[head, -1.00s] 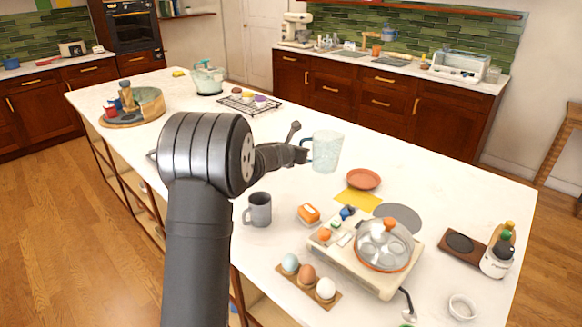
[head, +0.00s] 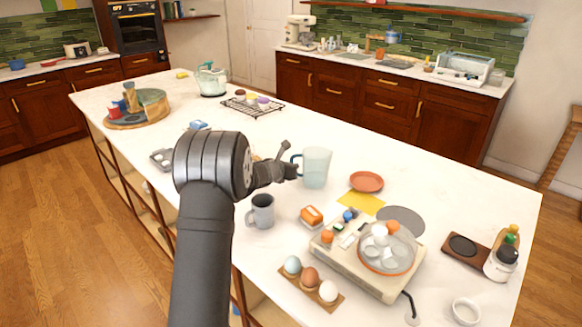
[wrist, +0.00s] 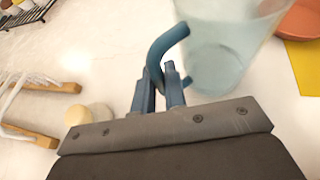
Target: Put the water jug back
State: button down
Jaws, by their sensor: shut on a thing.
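The water jug (head: 317,167) is a pale, see-through pitcher with a blue handle. It stands upright at or just above the white island top; I cannot tell if its base touches. In the wrist view the jug (wrist: 222,50) is at the upper right, with its blue handle (wrist: 163,48) between my fingers. My gripper (wrist: 162,92) is shut on that handle. In the head view my gripper (head: 290,173) is at the jug's left side, partly hidden by my arm.
A terracotta plate (head: 366,181) and yellow cloth (head: 361,203) lie right of the jug. A grey mug (head: 261,211) and an orange-topped butter dish (head: 311,215) stand in front. A wire rack (head: 251,106) stands farther back.

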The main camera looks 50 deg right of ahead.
jog(key=shift+f, duration=0.1)
jog(key=c, duration=1.5)
grip_release()
jog(key=v, duration=1.2)
jog(key=shift+d, duration=0.1)
jog(key=x, duration=1.2)
jog(key=shift+r, duration=0.9)
